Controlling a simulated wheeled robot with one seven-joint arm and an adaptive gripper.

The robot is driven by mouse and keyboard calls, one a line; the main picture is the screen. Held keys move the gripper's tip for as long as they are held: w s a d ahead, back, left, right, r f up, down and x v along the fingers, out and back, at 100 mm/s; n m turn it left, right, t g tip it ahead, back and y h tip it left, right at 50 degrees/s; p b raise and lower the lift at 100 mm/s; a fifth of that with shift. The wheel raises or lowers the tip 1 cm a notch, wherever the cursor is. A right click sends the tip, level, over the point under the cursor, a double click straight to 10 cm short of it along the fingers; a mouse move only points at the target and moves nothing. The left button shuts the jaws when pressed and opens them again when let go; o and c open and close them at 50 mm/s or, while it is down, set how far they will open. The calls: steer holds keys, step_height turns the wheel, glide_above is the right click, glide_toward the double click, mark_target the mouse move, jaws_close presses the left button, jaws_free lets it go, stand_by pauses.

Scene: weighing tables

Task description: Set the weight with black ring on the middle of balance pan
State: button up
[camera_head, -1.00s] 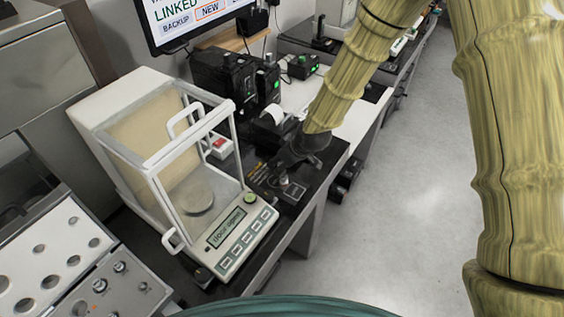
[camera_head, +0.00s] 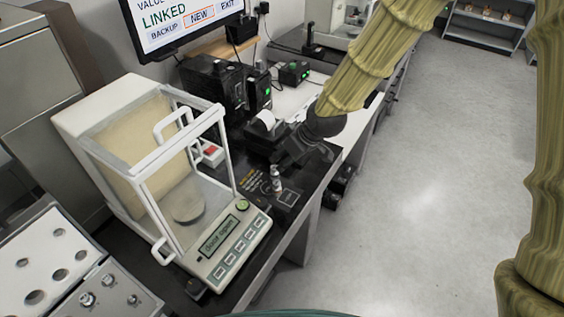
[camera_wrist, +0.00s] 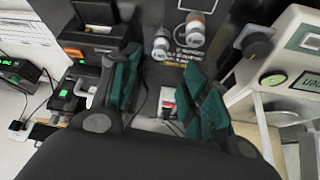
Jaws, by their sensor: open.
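In the wrist view two pale metal weights show near the top: one with a brownish-orange band (camera_wrist: 195,27) and a smaller-looking one (camera_wrist: 160,46). I cannot tell which has the black ring. My gripper (camera_wrist: 165,78) is open, with teal pads apart and nothing held between them. In the head view my gripper (camera_head: 283,160) is just behind and above the weight. The round grey balance pan (camera_head: 188,208) is inside the glass case and looks empty.
The balance (camera_head: 228,247) displays "door open"; its white frame and handles surround the pan. A box with a red button (camera_head: 212,154), a printer and black devices (camera_head: 213,85) stand behind. A panel with round holes (camera_head: 40,262) is at lower left. Floor is clear at right.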

steer(key=shift+v, duration=1.15)
